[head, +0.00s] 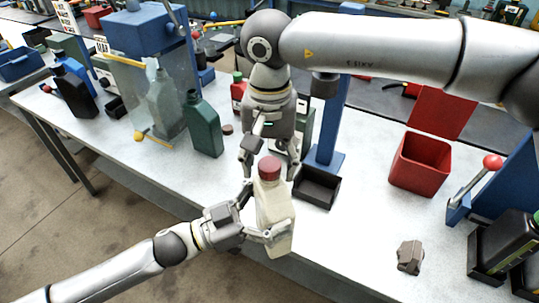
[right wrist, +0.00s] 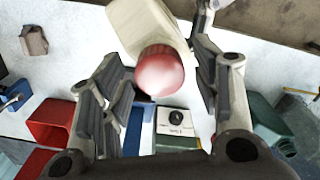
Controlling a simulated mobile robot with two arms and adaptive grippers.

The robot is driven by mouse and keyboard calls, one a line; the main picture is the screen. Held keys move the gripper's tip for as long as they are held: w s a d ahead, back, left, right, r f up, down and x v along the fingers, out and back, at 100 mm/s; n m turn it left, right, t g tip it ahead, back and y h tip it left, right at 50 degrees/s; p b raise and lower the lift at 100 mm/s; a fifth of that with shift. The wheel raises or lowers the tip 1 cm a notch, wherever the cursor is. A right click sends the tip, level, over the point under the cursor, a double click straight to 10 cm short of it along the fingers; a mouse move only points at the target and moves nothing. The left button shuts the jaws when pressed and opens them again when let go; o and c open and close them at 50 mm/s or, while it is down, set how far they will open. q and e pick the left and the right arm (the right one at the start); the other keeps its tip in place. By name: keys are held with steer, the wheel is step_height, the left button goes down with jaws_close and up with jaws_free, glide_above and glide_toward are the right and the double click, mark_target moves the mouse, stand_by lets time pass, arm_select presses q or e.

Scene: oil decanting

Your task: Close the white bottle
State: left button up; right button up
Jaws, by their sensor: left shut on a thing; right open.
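The white bottle (head: 275,217) is upright at the front edge of the table, with a red cap (head: 269,168) on its neck. My left gripper (head: 258,216) is shut around the bottle's body. My right gripper (head: 270,166) points down from above, open, with its fingers on either side of the cap. In the right wrist view the cap (right wrist: 160,71) and the bottle's shoulder (right wrist: 135,24) lie between the spread fingers (right wrist: 157,65), with gaps showing. I cannot tell how tightly the cap sits.
A dark green bottle (head: 204,126) stands to the left, with a small brown cap (head: 227,129) beside it. A black tray (head: 317,188) and blue post are just right of the grippers. A red bin (head: 420,163) and a grey-brown block (head: 410,257) are farther right. Bare table lies between.

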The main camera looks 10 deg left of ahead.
steer(key=c, duration=1.1)
steer(key=m, duration=0.4)
steer(key=shift+m, duration=0.4)
steer(key=m, duration=0.6)
steer(key=shift+a, duration=0.1)
steer(key=m, duration=0.9)
steer(key=shift+m, duration=0.4)
steer(key=m, duration=0.4)
steer(key=shift+m, duration=0.4)
steer(key=m, duration=0.8)
steer(key=shift+w, duration=0.1)
steer(key=o, duration=1.2)
